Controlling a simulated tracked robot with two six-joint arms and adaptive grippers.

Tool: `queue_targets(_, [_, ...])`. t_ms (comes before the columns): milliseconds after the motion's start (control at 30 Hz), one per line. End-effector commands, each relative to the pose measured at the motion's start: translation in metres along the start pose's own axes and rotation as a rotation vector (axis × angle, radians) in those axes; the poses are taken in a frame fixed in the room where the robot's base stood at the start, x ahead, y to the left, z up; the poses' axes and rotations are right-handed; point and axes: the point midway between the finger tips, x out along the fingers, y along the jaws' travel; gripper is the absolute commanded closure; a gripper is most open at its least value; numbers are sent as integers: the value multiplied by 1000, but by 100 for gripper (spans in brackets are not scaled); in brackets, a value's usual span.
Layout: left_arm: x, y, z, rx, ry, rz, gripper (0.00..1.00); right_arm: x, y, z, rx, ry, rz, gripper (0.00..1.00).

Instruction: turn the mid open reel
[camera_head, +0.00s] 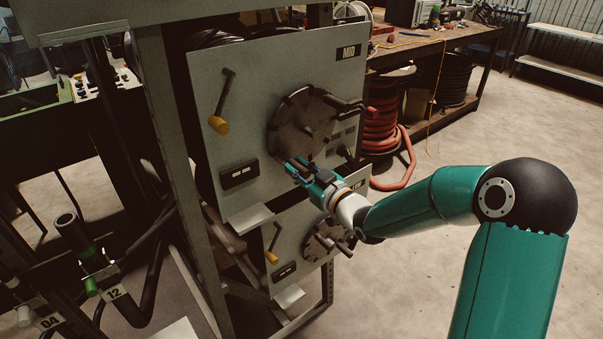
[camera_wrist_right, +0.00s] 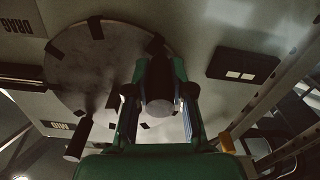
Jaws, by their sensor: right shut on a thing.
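The mid reel (camera_head: 300,128) is a round grey disc with dark notches on its rim, on the upper grey panel (camera_head: 222,75) marked MID. My right gripper (camera_head: 292,166) is at the disc's lower left edge. In the right wrist view, my right gripper (camera_wrist_right: 158,108) is shut on a dark cylindrical handle (camera_wrist_right: 158,92) that stands out from the disc (camera_wrist_right: 100,65). A second dark handle (camera_head: 342,103) sticks out at the disc's upper right; it also shows in the wrist view (camera_wrist_right: 78,137). My left gripper is not in view.
A crank lever with a yellow knob (camera_head: 219,124) is on the panel left of the disc. A lower panel has a smaller reel (camera_head: 322,240) below my right wrist. Red hose coils (camera_head: 380,125) stand behind at the right. The floor at the right is clear.

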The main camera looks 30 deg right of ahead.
Motion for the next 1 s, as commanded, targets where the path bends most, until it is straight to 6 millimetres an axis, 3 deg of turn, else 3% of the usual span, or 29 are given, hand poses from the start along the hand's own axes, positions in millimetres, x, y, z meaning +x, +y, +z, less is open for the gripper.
queue_targets(100, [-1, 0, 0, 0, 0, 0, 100, 0, -1, 1, -6, -3, -3, 100])
queue_targets(133, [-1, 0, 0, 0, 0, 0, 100, 0, -1, 1, -6, -4, -3, 73])
queue_targets(267, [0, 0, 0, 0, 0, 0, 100, 0, 0, 1, -6, -4, -2, 53])
queue_targets(667, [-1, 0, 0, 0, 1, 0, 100, -6, 2, 1, -6, -3, 2, 53])
queue_targets(867, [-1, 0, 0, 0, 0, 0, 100, -33, 2, 1, -5, -4, 4, 53])
queue_targets(1000, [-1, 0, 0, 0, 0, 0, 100, -62, 2, 2, -6, -6, 5, 53])
